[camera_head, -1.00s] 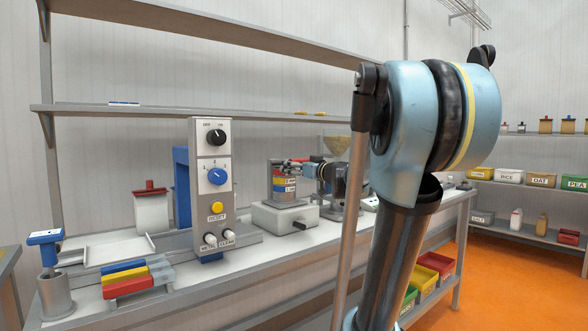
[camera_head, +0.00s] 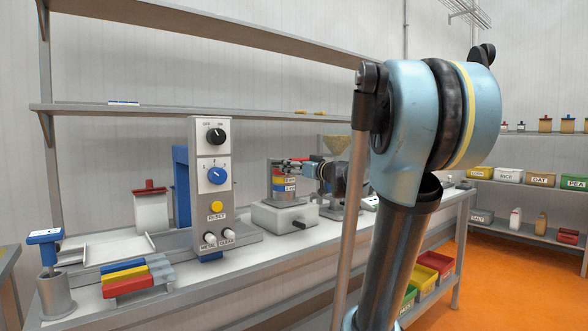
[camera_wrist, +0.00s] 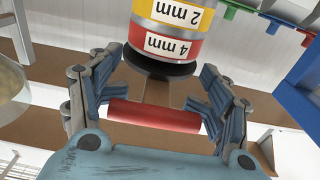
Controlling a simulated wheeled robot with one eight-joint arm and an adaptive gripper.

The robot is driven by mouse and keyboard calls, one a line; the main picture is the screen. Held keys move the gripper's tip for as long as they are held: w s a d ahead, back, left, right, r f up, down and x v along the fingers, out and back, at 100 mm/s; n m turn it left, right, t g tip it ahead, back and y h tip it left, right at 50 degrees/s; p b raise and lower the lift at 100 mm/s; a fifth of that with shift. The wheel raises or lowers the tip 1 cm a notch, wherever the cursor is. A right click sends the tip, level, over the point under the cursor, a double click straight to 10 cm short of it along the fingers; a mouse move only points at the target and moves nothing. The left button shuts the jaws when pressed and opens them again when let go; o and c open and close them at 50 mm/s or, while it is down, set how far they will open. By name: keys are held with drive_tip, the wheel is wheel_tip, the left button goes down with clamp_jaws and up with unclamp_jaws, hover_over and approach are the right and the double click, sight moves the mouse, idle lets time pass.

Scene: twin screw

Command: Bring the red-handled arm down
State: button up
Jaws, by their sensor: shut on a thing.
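The red handle (camera_wrist: 154,116) lies crosswise between my gripper's fingers (camera_wrist: 150,112) in the wrist view, and they are shut on it. A grey-brown bar (camera_wrist: 158,92) runs from the handle toward a dark disc (camera_wrist: 160,66). The disc sits against the red 4 mm ring of the sieve stack (camera_wrist: 172,42); I cannot tell whether it touches. The wrist view shows the stack upside down. In the head view, the stack (camera_head: 283,184) stands on a pale shaker base (camera_head: 284,216). My gripper (camera_head: 293,166) is at its upper right, small, with the handle hard to make out.
A control panel (camera_head: 213,170) with knobs and a yellow button stands left of the shaker. Red, yellow and blue blocks (camera_head: 126,277) lie at the bench's front left. A funnel (camera_head: 335,144) is behind my gripper. A shelf (camera_head: 240,112) runs above the bench.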

idle(0.8)
drive_tip(key=o, duration=1.7)
drive_tip(key=shift+v, duration=5.95)
drive_tip(key=shift+f, duration=0.15)
